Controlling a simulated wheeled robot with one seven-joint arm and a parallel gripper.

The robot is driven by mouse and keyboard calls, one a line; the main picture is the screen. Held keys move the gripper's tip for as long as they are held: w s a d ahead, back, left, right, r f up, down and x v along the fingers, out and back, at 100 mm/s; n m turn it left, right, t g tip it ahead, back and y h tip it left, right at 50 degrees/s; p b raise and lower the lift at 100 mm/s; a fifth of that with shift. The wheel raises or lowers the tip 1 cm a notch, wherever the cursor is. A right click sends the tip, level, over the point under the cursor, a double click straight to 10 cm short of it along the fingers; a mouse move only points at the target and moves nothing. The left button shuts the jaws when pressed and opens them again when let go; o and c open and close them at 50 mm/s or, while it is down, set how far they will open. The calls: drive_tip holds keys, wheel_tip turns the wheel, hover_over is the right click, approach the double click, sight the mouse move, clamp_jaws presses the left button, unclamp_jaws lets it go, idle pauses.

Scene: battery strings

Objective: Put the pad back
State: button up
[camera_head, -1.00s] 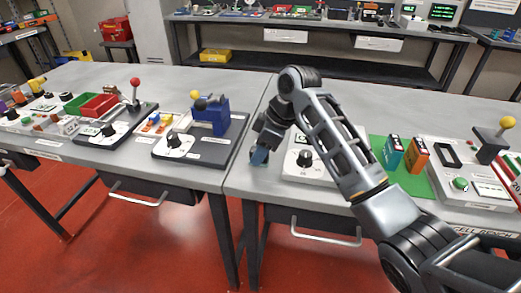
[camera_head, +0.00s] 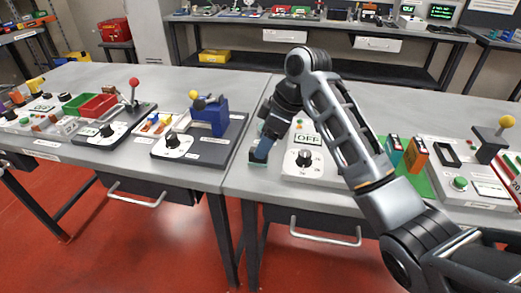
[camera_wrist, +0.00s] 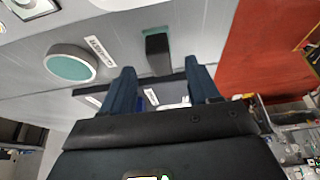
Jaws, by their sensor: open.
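My gripper (camera_head: 260,152) is low over the table, just left of the white dial unit (camera_head: 304,160), near the seam between the two tables. In the wrist view its two blue fingers (camera_wrist: 161,82) are apart, with a gap between them. In the head view the fingers hide most of that spot, and only a little green shows by the tips.
The dial unit has a display reading OFF (camera_head: 308,139). The left table (camera_head: 218,180) holds a blue clamp-like fixture (camera_head: 211,117) and several panels.

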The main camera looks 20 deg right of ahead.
drive_tip(key=v, duration=0.8)
